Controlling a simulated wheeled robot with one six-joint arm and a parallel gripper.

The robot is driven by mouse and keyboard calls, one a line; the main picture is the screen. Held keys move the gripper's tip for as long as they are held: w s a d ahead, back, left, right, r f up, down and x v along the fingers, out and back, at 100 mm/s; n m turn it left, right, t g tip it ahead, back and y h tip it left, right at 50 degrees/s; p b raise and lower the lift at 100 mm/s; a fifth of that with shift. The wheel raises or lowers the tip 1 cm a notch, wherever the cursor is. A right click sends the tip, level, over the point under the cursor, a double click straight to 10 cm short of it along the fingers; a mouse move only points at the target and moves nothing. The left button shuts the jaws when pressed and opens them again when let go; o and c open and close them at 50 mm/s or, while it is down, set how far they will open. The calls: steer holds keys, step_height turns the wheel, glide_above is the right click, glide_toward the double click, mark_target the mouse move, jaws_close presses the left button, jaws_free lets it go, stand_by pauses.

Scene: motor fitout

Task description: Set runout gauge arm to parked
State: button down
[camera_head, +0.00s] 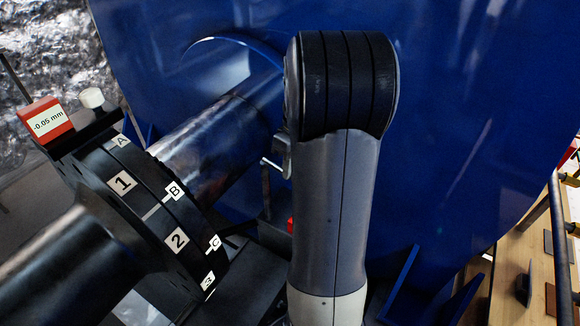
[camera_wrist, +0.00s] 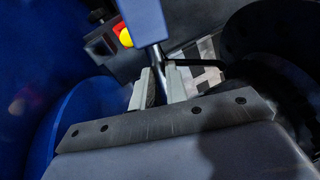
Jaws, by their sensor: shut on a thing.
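In the wrist view, the pale fingers of my gripper (camera_wrist: 160,82) are closed around a thin metal rod. The rod appears to belong to the runout gauge arm (camera_wrist: 157,54), with a blue block above it and a dark bar running right. In the head view, my own arm stands in front and hides the gripper. A small metal lever end shows just left of my arm, but I cannot tell if it is the gauge arm.
A black coupling (camera_head: 150,205) with labels 1, 2, A, B and C sits on the shaft (camera_head: 215,130). A red display (camera_head: 45,120) reads -0.05 mm. A large blue housing (camera_head: 460,120) fills the back. A yellow and red knob (camera_wrist: 125,37) is near the fingers.

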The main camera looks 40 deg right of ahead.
steer(key=shift+d, duration=0.1)
steer(key=c, duration=1.4)
jaws_free()
steer(key=shift+r, duration=0.1)
step_height(320, 180, up, 10)
steer(key=d, duration=0.2)
steer(key=shift+w+r+b, duration=0.25)
steer(key=shift+b, duration=0.05)
steer(key=f, duration=0.3)
steer(key=a+f, duration=0.1)
steer(key=f, duration=0.3)
steer(key=a+f, duration=0.1)
steer(key=f, duration=0.2)
steer(key=shift+s+f+p, duration=0.25)
steer(key=shift+f+p, duration=0.05)
steer(key=shift+f, duration=0.05)
steer(key=shift+a, duration=0.2)
